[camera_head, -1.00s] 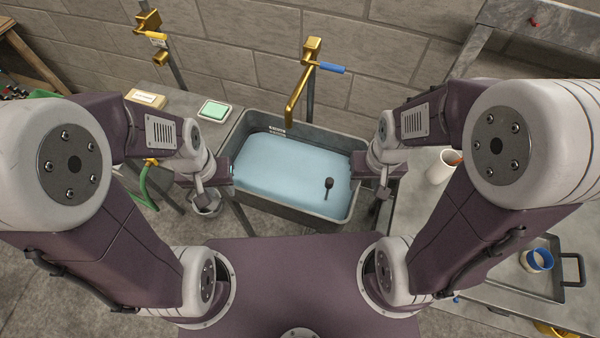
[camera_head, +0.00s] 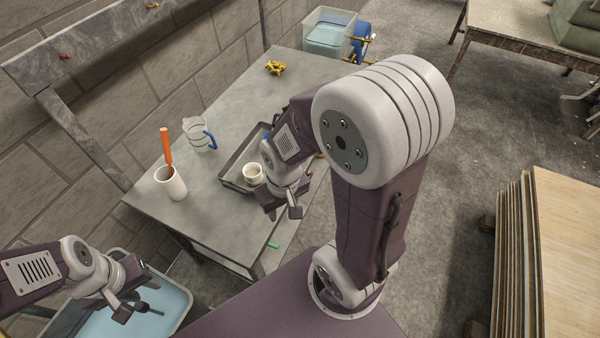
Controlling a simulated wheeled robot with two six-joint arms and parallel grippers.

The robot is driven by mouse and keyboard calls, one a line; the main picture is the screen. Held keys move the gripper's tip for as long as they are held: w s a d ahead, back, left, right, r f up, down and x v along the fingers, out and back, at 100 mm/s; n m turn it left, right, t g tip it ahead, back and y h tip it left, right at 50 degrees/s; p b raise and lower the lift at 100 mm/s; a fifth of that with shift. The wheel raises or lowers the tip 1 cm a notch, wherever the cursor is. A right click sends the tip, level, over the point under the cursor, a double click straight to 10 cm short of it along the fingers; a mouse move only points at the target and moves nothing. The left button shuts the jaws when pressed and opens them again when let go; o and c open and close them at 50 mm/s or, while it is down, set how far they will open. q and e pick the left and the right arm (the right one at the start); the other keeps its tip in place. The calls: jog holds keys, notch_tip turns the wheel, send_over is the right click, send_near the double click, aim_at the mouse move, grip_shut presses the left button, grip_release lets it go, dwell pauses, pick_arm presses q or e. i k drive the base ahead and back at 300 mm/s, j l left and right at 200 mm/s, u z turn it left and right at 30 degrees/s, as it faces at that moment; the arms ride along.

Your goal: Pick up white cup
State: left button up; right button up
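A small white cup (camera_head: 253,174) stands in a shallow grey tray (camera_head: 232,164) on the grey table. A taller white cylinder (camera_head: 171,183) with an orange stick in it stands further left on the table. My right gripper (camera_head: 283,212) points down near the table's front edge, just right of and nearer than the small cup, apart from it. Its fingers look parted, with nothing between them. My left gripper (camera_head: 137,299) is over the blue-filled basin at lower left, fingers parted and empty. My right arm hides part of the tray.
A clear jug with a blue handle (camera_head: 200,135) and a yellow object (camera_head: 275,68) stand on the grey table (camera_head: 235,100). A clear bin (camera_head: 330,35) is behind. Stacked wood sheets (camera_head: 545,250) stand at right.

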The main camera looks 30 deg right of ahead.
aim_at(253, 175)
jog(key=j+z, duration=0.1)
jog(key=z, duration=0.65)
jog(key=i+l+u, duration=0.2)
jog(key=u, duration=0.25)
jog(key=l+u, duration=0.5)
jog(key=i+l+u, duration=0.1)
jog(key=l+u, duration=0.7)
jog(key=u, duration=0.15)
jog(key=k+l+u, duration=0.1)
jog(key=l+u, duration=0.35)
jog(key=k+l+u, duration=0.1)
jog(key=l+u, duration=0.25)
jog(key=u, duration=0.15)
